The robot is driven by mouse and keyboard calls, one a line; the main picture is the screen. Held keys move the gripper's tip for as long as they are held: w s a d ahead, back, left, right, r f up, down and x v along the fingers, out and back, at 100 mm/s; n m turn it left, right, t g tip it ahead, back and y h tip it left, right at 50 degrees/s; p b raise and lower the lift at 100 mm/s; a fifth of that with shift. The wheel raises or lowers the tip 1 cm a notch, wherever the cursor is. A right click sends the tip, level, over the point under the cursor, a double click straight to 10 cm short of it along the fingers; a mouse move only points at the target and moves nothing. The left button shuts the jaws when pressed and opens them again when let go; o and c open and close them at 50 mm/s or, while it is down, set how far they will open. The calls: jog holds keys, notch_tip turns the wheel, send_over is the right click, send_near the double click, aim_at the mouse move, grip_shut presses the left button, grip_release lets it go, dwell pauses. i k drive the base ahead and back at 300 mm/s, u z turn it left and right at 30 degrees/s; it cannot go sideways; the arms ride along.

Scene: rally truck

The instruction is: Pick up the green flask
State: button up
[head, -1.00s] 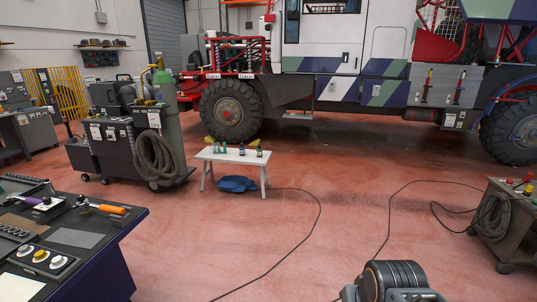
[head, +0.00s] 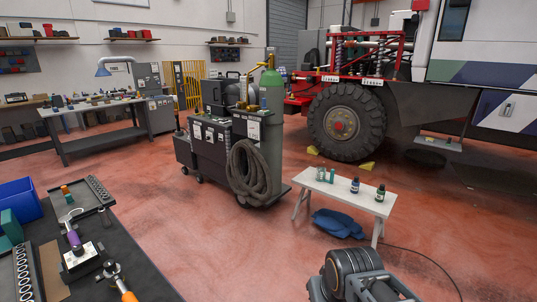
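A low white bench (head: 345,196) stands on the red floor right of centre in the head view, with several small bottles on top. Two small teal-green containers (head: 326,175) stand near its left end. A dark bottle with a bluish label (head: 355,186) stands right of them, and a dark green bottle (head: 380,194) stands nearest the right end. They are too small to tell for sure which one is the green flask. Part of my arm shows at the bottom right, well short of the bench. My gripper is not in view.
A blue cloth-like heap (head: 338,223) lies under the bench. A dark cart with a hose (head: 248,172) and a green gas cylinder (head: 271,90) stand left of it. A tool-covered workbench (head: 125,255) fills the lower left. The truck wheel (head: 345,122) is behind. Floor before the bench is clear.

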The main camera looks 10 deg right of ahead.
aim_at(381, 192)
jog(key=z, duration=0.05)
jog(key=i, duration=3)
jog(key=z, duration=1.45)
jog(key=i, duration=1.85)
jog(key=z, duration=0.85)
